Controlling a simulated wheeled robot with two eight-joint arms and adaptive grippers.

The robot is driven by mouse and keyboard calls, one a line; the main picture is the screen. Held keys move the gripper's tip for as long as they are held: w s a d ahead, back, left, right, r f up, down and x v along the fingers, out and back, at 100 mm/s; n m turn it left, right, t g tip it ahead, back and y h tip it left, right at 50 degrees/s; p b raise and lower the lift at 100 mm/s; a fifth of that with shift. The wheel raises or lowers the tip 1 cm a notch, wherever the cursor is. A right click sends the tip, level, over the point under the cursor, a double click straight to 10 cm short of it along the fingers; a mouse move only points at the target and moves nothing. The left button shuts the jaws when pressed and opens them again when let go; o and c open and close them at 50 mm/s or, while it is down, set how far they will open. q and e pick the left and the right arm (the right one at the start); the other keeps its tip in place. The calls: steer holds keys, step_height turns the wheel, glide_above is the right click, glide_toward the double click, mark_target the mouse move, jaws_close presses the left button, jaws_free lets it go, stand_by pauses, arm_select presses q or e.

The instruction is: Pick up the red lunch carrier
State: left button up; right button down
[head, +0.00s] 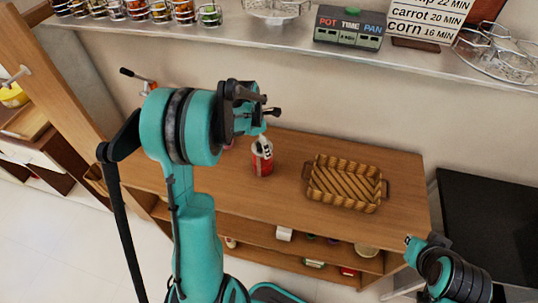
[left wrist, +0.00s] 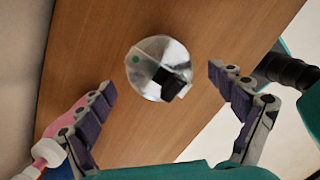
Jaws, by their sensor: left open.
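The red lunch carrier (head: 262,160) stands upright on the wooden table, left of the woven basket. In the left wrist view its round silver lid (left wrist: 145,60) with a black handle shows from above. My left gripper (head: 268,112) is above the carrier in the head view. In the left wrist view the left gripper (left wrist: 162,80) has its fingers wide apart, with the lid between and slightly beyond the fingertips. Nothing is held. Part of my right arm shows at lower right in the head view, but no right fingers can be made out.
A woven basket (head: 345,183) stands on the wooden table (head: 405,165) to the right of the carrier. A pink item with a white cap (left wrist: 48,150) is close to one left finger. A metal shelf (head: 400,66) runs along the wall behind. The table front has open shelves.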

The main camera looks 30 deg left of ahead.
arm_select(q)
steer(key=f, duration=0.4)
steer(key=f+b, duration=0.1)
steer(key=f, duration=0.1)
steer(key=shift+w+d, duration=0.25)
steer(key=shift+w, duration=0.05)
steer(key=c, duration=1.8)
